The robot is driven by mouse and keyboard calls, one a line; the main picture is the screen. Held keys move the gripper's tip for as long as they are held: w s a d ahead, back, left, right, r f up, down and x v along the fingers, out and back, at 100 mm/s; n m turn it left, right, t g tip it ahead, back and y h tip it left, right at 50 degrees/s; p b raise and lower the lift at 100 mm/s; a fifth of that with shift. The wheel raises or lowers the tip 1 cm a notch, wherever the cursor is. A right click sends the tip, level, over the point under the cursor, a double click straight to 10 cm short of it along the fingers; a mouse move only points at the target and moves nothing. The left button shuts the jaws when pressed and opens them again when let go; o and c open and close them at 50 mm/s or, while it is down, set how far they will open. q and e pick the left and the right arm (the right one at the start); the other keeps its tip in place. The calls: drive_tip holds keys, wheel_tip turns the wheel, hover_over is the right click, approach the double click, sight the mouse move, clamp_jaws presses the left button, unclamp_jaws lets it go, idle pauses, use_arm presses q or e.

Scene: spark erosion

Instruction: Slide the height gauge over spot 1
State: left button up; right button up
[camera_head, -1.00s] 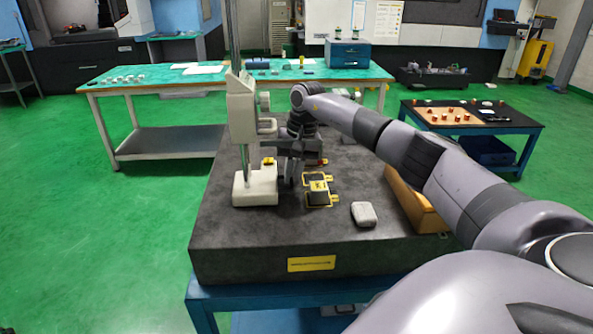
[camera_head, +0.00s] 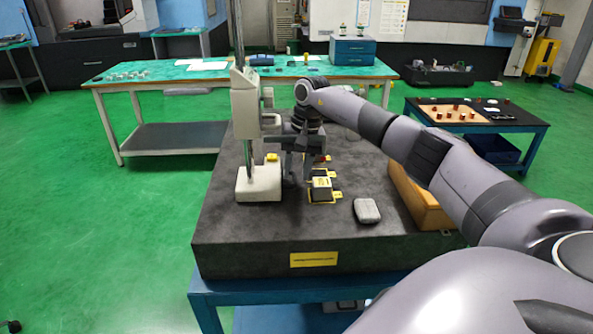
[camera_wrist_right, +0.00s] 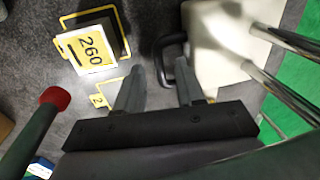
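The height gauge stands upright on the dark granite plate (camera_head: 225,228), with its pale base (camera_head: 258,184) at the plate's left; the base also shows in the right wrist view (camera_wrist_right: 225,45). My right gripper (camera_head: 298,176) points down just right of the gauge. Its fingers (camera_wrist_right: 160,68) are apart, with a black loop handle (camera_wrist_right: 163,45) on the base's side at or just beyond the fingertips; contact cannot be told. A block marked 260 (camera_wrist_right: 88,47) sits in a yellow outline right of the base. A second yellow outline (camera_wrist_right: 97,100) bears a 2. Spot 1's number is not readable. My left gripper is not seen.
A grey rounded object (camera_head: 367,211) lies at the plate's front right. A wooden box (camera_head: 419,200) lies along the right edge. A red knob (camera_wrist_right: 55,97) on a dark rod is near the gripper. The plate's front left is bare.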

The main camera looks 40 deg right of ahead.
wheel_tip(320, 180, up, 6)
drive_tip(key=shift+s+d+r+b, duration=0.25)
drive_tip(key=shift+s+d+b, duration=0.15)
idle(0.4)
